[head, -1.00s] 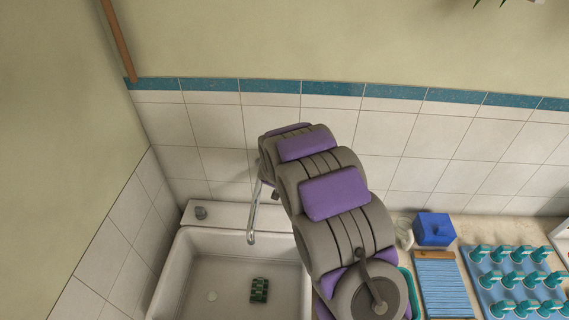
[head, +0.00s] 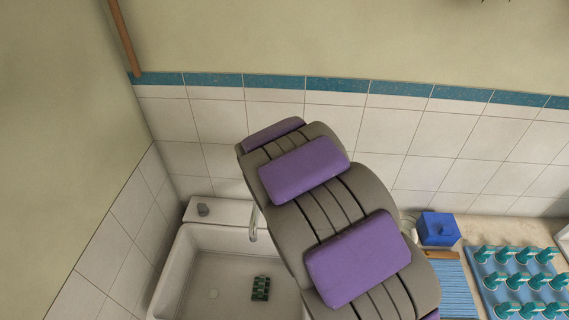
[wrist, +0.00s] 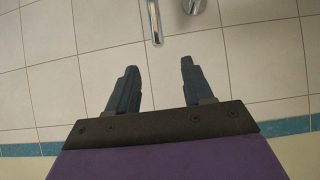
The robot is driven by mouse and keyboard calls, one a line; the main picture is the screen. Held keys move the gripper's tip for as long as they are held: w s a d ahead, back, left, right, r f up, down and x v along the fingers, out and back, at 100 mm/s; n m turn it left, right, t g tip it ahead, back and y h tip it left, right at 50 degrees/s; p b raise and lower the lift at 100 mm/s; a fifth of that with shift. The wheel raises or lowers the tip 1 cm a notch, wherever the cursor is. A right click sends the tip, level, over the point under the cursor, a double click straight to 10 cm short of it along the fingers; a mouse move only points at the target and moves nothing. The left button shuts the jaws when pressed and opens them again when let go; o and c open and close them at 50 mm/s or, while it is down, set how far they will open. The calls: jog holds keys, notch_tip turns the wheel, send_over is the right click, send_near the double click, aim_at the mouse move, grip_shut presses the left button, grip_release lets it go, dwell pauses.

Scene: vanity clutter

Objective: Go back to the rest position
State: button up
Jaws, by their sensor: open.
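My gripper (wrist: 156,82) shows in the wrist view with its two dark fingers apart and nothing between them. Tiled wall fills the view behind it. The chrome faucet (wrist: 154,22) is at the top of that view, above the gap between the fingers. In the head view my arm covers the middle and lower right, and the gripper itself is hidden behind it.
A white sink (head: 176,268) at lower left holds a small dark green item (head: 260,289). On the counter at right are a blue box (head: 437,229), a blue striped mat (head: 443,290) and a blue tray (head: 481,293) with several teal pieces.

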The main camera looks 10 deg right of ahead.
jog(key=shift+s+f, duration=0.1)
dwell(0.4)
jog(key=s+d+f+g+b, duration=0.2)
jog(key=s+f+g+b, duration=0.2)
jog(key=s, duration=1.1)
jog(key=s+d+f+n+g+y+b, duration=0.1)
jog(key=s+f+g+b, duration=0.3)
jog(key=s+b, duration=0.6)
jog(key=s+d+f+n+g+y+b, duration=0.1)
jog(key=s+d+f+g+b, duration=0.3)
jog(key=s, duration=1.6)
jog(key=f+b, duration=0.1)
jog(key=b, duration=0.2)
jog(key=shift+s, duration=0.15)
jog(key=shift+f, duration=0.1)
